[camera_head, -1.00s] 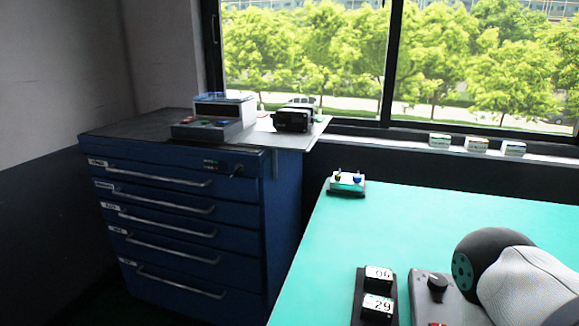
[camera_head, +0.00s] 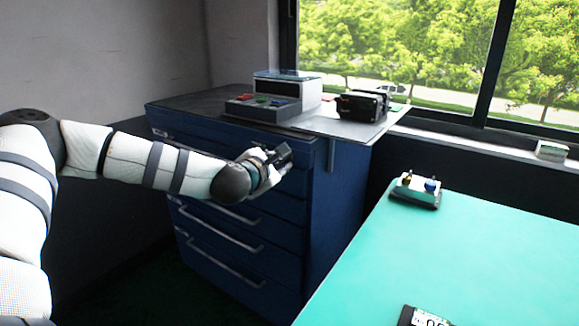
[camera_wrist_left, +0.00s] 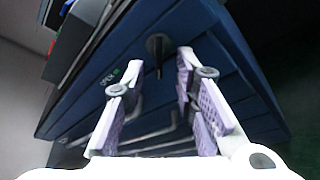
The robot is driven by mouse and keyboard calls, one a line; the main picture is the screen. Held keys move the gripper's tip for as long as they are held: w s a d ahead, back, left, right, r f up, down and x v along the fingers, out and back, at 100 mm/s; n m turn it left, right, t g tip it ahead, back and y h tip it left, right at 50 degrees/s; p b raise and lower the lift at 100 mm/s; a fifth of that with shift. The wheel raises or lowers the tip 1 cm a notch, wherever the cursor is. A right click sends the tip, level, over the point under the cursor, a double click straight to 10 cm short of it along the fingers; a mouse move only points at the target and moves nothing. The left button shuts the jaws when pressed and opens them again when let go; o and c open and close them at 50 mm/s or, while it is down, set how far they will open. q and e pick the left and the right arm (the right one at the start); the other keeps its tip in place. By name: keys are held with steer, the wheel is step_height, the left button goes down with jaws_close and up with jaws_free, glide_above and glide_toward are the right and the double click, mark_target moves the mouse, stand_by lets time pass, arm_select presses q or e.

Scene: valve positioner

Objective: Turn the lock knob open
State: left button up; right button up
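The lock knob (camera_wrist_left: 158,44) is a dark round disc with a straight bar, on the blue cabinet's front panel beside a small green "OPEN" marking (camera_wrist_left: 108,78) in the left wrist view. My left gripper (camera_head: 277,157) is at the upper front of the blue drawer cabinet (camera_head: 325,210) in the head view and hides the knob there. In the left wrist view my left gripper (camera_wrist_left: 159,60) is open, with its two lilac-padded fingers apart. The knob shows beyond and between the fingertips; no contact is visible. My right gripper is out of view.
A grey control box (camera_head: 275,100) and a black device (camera_head: 362,104) stand on the cabinet top. Drawer handles (camera_head: 225,236) stick out below my gripper. A green table (camera_head: 460,260) on the right bears a small block with knobs (camera_head: 416,190).

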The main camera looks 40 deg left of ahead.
arm_select(q)
steer(key=shift+x, duration=1.2)
steer(key=shift+w+r, duration=0.1)
steer(key=shift+w, duration=0.1)
jaws_close()
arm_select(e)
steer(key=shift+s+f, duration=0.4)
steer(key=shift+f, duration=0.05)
arm_select(q)
steer(key=shift+m, duration=0.3)
steer(key=shift+m+t+y+p, duration=0.1)
steer(key=shift+m+t+y, duration=0.6)
steer(key=shift+m, duration=2.05)
steer(key=shift+m+t+y+p, duration=0.1)
steer(key=shift+m+t, duration=1.2)
steer(key=shift+m, duration=1.4)
steer(key=shift+m+t+y+p, duration=0.1)
steer(key=shift+m+t+y, duration=0.6)
steer(key=shift+m, duration=2.05)
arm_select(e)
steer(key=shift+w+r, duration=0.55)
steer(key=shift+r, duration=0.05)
arm_select(q)
steer(key=shift+t, duration=0.3)
